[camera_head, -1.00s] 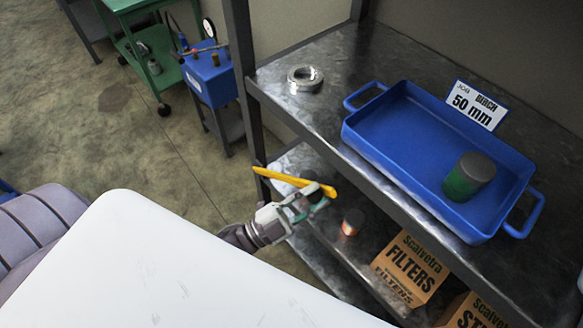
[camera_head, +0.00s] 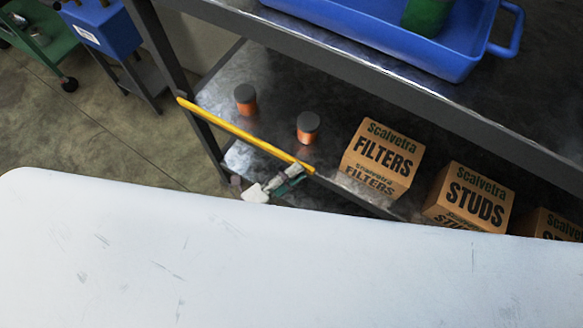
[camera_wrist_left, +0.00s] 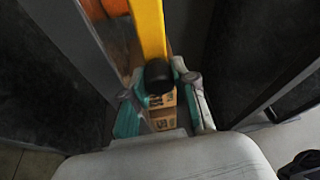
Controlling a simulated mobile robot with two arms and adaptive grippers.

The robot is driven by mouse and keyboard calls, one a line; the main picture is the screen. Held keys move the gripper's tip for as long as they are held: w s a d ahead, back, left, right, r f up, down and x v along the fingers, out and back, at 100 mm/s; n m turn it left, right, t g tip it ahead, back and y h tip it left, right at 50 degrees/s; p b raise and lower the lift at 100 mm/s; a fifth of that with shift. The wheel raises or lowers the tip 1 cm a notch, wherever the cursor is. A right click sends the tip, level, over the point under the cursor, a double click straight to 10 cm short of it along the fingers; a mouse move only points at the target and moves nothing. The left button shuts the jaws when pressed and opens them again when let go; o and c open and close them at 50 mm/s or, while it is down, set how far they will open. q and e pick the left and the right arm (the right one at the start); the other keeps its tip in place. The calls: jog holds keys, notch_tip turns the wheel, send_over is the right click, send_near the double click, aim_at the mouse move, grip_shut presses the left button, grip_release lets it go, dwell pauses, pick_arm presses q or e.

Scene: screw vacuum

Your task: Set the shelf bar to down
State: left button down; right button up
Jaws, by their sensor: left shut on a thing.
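The shelf bar (camera_head: 245,134) is a long yellow bar across the front of the shelf's lower opening. Its left end is by the dark corner post (camera_head: 172,75); its right end is lower, by the front edge of the lower shelf (camera_head: 355,200). My left gripper (camera_head: 290,178) is shut on the bar near its right end. In the left wrist view the yellow bar (camera_wrist_left: 149,30) ends in a black cap (camera_wrist_left: 158,76) between the teal-sided fingers (camera_wrist_left: 160,100). The finger contact is partly hidden. My right gripper is out of view.
On the lower shelf stand two orange jars (camera_head: 245,100) (camera_head: 308,127), a filters box (camera_head: 382,158), a studs box (camera_head: 468,195) and another box (camera_head: 545,224). A blue tray (camera_head: 390,35) sits on the shelf above. Open floor (camera_head: 90,130) lies left.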

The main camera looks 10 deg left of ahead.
pick_arm(q)
jog(key=shift+f, duration=0.45)
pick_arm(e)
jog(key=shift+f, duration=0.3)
pick_arm(q)
jog(key=shift+f, duration=0.1)
jog(key=c, duration=0.9)
grip_release()
jog(key=v, duration=1.2)
